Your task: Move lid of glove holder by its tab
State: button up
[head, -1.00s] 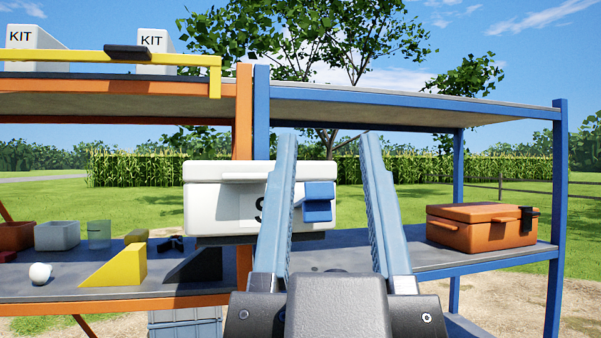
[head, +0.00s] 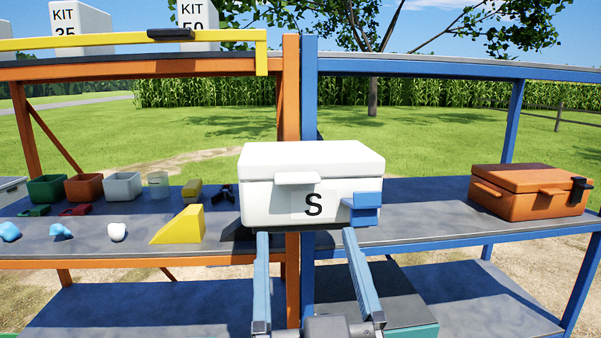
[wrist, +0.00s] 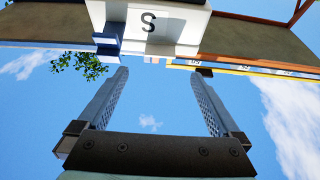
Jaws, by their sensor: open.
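A white box marked "S" (head: 312,204), which looks like the glove holder, stands across the junction of the orange and blue shelves. Its lid (head: 312,158) looks closed. A white tab (head: 297,179) sticks out from the front, left of centre, and a blue block (head: 362,208) is on the front right. My gripper (head: 306,236) is open and empty, its fingers pointing up below and in front of the box. In the wrist view, the box (wrist: 150,22) is at the top, beyond the open fingertips (wrist: 160,73); only sky shows between the fingers.
An orange case (head: 528,192) with a dark latch stands to the right on the blue shelf (head: 425,215). A yellow wedge (head: 182,226), small bins and loose items occupy the left shelf. A yellow rail (head: 120,44) and KIT boxes are above. Blue shelf surface between box and case is clear.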

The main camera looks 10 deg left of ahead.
aim_at(298, 184)
jog(key=p+x, duration=0.3)
jog(key=x, duration=0.5)
jog(key=shift+r+p, duration=0.2)
jog(key=shift+p, duration=0.15)
jog(key=shift+w+a+r, duration=0.1)
jog(key=shift+w+a, duration=0.1)
jog(key=shift+w, duration=0.35)
jog(key=shift+c, duration=0.3)
grip_shut()
